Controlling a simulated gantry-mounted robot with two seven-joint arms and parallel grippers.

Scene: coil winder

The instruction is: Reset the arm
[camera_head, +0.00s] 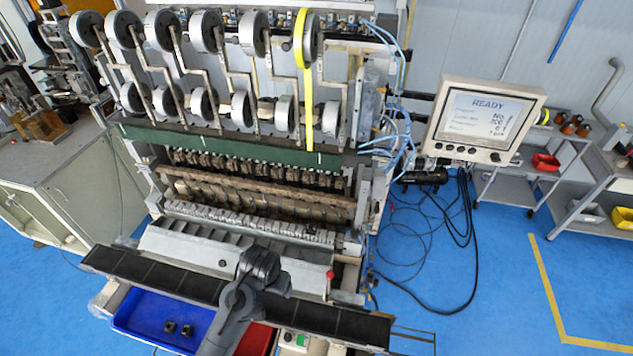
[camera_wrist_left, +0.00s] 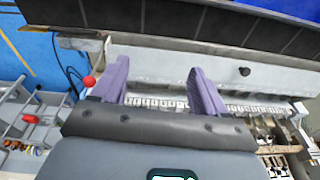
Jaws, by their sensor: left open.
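The coil winder (camera_head: 240,250) fills the middle of the head view. My left arm (camera_head: 240,305) comes in from the bottom and ends over the winder's front, above the dark front rail. In the left wrist view my left gripper (camera_wrist_left: 158,72) is open, with its two purple fingers apart and nothing between them. The fingers are over the light metal front panel (camera_wrist_left: 140,57) of the winder. A red-knobbed lever (camera_head: 330,274) stands right of the arm in the head view; it also shows in the left wrist view (camera_wrist_left: 89,81). My right gripper is not in view.
The dark front rail (camera_head: 130,265) runs across the winder's front. A blue bin (camera_head: 150,318) with two small black parts and a red bin (camera_head: 256,338) sit below it. A screen (camera_head: 485,115) reading READY stands right. Cables (camera_head: 440,240) hang beneath it.

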